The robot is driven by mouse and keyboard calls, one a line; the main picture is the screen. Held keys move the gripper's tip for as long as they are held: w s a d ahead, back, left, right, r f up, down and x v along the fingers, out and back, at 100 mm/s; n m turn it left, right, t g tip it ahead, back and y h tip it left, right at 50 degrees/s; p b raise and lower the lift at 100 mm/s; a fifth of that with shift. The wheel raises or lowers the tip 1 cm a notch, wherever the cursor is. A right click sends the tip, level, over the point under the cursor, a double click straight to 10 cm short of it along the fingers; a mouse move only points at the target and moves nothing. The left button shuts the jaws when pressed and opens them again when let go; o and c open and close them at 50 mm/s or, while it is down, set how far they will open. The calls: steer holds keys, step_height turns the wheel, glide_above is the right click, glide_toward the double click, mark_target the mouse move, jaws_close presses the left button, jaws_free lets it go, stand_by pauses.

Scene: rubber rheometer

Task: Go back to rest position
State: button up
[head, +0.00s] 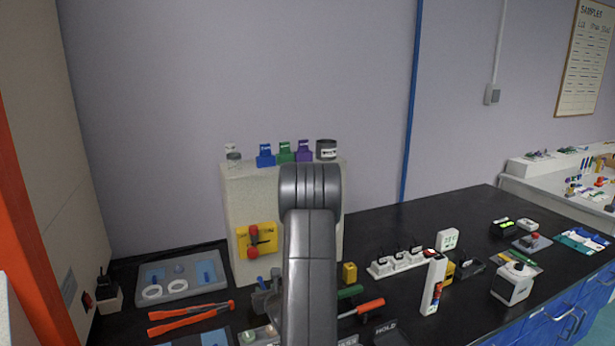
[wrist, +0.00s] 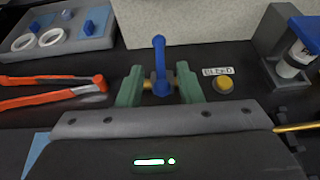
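In the wrist view my gripper (wrist: 160,75) shows as two green fingers rising from a grey palm with a lit white bar and green dot. The fingers stand apart, one on each side of a valve with an upright blue lever (wrist: 160,60) and brass fittings. Gaps show between the lever and both fingers, so the gripper looks open and empty. In the head view my grey arm reaches forward over the bench and hides the gripper. A blue lever tip (head: 261,281) shows just left of the arm.
A pale cabinet (head: 237,190) with a yellow-and-red switch (head: 256,239) stands behind the arm. A grey tray (head: 181,278) with white rings and orange tongs (head: 188,316) lie left. A white power strip (head: 400,261) and white-and-red box (head: 433,285) stand right. Bare black bench (head: 400,220) lies behind these.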

mark_target(262, 283)
steer(key=p+x, duration=0.1)
steer(key=x, duration=0.5)
steer(key=shift+s, duration=0.1)
steer(key=b+v, duration=0.3)
steer(key=v, duration=1.1)
steer(key=shift+d, duration=0.1)
steer(key=p+x, duration=0.3)
steer(key=x, duration=1.1)
steer(key=shift+r+p, duration=0.1)
steer(key=shift+p, duration=0.25)
steer(key=shift+r+n+y+p, duration=0.2)
steer(key=shift+n+y+p, duration=0.1)
steer(key=shift+p, duration=0.65)
steer(key=shift+g+p, duration=0.3)
steer(key=shift+p, duration=0.2)
steer(key=shift+n+y+p, duration=0.3)
steer(key=shift+y+p, duration=0.1)
steer(key=shift+p, duration=0.4)
